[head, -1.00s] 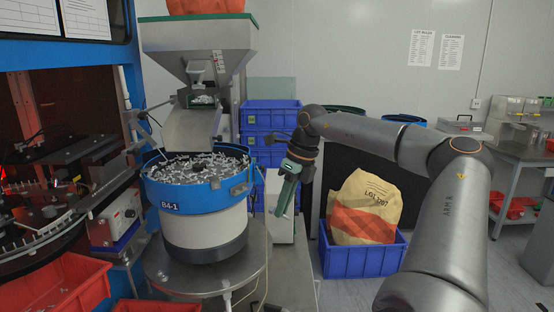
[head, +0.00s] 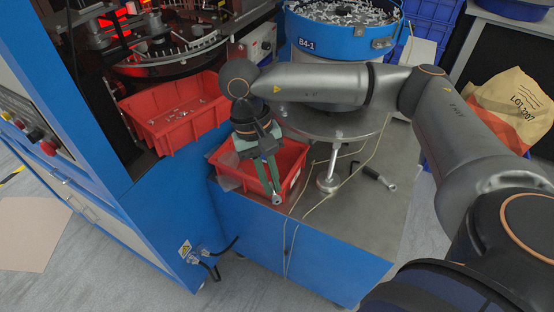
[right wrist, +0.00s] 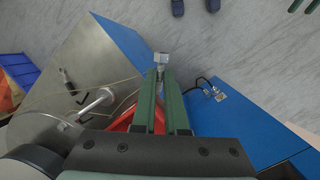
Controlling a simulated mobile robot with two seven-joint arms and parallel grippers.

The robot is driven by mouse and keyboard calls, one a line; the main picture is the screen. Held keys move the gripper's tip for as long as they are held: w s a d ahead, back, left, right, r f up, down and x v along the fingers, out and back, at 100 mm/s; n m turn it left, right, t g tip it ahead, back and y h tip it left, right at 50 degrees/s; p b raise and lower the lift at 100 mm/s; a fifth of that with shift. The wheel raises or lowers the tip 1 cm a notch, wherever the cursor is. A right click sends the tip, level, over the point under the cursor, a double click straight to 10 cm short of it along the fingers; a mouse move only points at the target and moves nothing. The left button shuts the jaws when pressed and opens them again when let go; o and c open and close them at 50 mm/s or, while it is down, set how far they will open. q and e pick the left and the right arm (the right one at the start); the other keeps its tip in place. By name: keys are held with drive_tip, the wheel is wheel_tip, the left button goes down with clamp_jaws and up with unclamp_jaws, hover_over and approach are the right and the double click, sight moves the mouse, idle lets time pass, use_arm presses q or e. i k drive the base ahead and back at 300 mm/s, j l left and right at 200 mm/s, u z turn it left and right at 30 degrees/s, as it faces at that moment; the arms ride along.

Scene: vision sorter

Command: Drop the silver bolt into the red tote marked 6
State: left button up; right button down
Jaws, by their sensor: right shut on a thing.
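My right gripper (head: 270,180) points down with its green fingers in front of a red tote (head: 298,160) on the steel bench top. It is shut on a small silver bolt (head: 276,199), which sticks out at the fingertips. The bolt appears close to the tote's front rim; its height above it is hard to judge. In the right wrist view the bolt (right wrist: 161,58) shows beyond the fingertips against the floor, and the red tote (right wrist: 122,121) is partly hidden behind the fingers. The tote's marking is too small to read. My left gripper is not in view.
Another red tote (head: 178,118) sits on the blue machine at left. The bowl feeder marked B4-1 (head: 335,42) stands behind on a round steel plate. A black-handled tool (head: 374,176) and thin cables lie on the bench top (head: 370,215). The floor in front is clear.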

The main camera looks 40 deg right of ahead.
sight(252, 172)
drive_tip(key=i+j, duration=0.35)
drive_tip(key=i+j+z, duration=0.1)
drive_tip(key=z, duration=0.35)
drive_tip(key=i+j+z, duration=0.15)
drive_tip(key=z, duration=0.35)
